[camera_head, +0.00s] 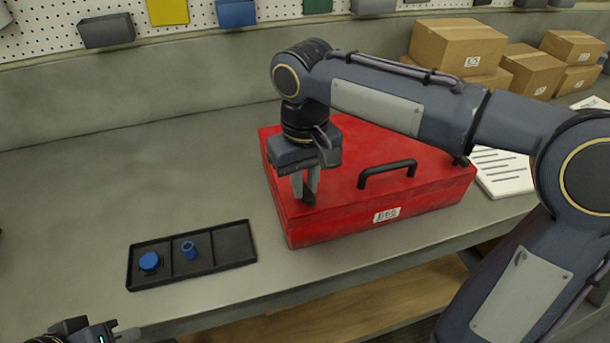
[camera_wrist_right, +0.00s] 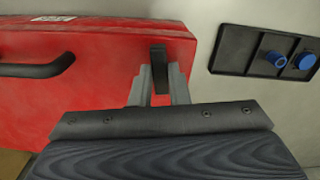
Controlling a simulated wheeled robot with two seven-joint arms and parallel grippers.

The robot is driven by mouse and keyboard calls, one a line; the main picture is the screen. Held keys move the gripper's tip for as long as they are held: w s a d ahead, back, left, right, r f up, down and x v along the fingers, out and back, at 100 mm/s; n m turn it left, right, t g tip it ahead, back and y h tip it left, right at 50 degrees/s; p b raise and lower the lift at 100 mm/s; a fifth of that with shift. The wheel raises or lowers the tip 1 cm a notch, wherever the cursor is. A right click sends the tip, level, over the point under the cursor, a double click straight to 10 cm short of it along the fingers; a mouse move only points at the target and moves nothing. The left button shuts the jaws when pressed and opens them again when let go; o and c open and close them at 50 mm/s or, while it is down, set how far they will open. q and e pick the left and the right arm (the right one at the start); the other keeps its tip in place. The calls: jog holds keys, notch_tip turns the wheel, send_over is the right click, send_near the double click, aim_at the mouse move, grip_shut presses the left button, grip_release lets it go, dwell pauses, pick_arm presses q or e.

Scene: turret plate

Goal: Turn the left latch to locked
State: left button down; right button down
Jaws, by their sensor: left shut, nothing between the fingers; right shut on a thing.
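The red box (camera_head: 345,225) lies on the bench with a black handle (camera_head: 388,172) on its lid. My right gripper (camera_head: 304,192) points down over the box's left part and is shut on the left latch (camera_head: 308,195), a small dark upright piece. In the right wrist view the left latch (camera_wrist_right: 159,68) stands between the fingers of my right gripper (camera_wrist_right: 158,85). The latch's lower part is partly hidden by the fingers. My left gripper (camera_head: 112,334) is at the bottom left, shut and empty, away from the box.
A black tray (camera_head: 228,247) with compartments lies left of the box. It holds a blue round cap (camera_head: 150,261) and a blue hollow cylinder (camera_head: 189,250). Cardboard boxes (camera_head: 457,47) and papers (camera_head: 500,172) are to the right. The bench behind the tray is clear.

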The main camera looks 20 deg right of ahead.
jog(key=n+p, duration=0.2)
jog(key=n, duration=0.1)
jog(key=shift+r+n, duration=0.2)
jog(key=shift+n, duration=0.1)
jog(key=n+p, duration=0.2)
jog(key=n, duration=0.2)
jog(key=shift+n, duration=0.3)
jog(key=n+p, duration=0.2)
jog(key=n, duration=0.2)
jog(key=shift+f+n+p, duration=0.15)
jog(key=shift+n+p, duration=0.6)
jog(key=shift+n, duration=1.35)
jog(key=c, duration=1.4)
grip_release()
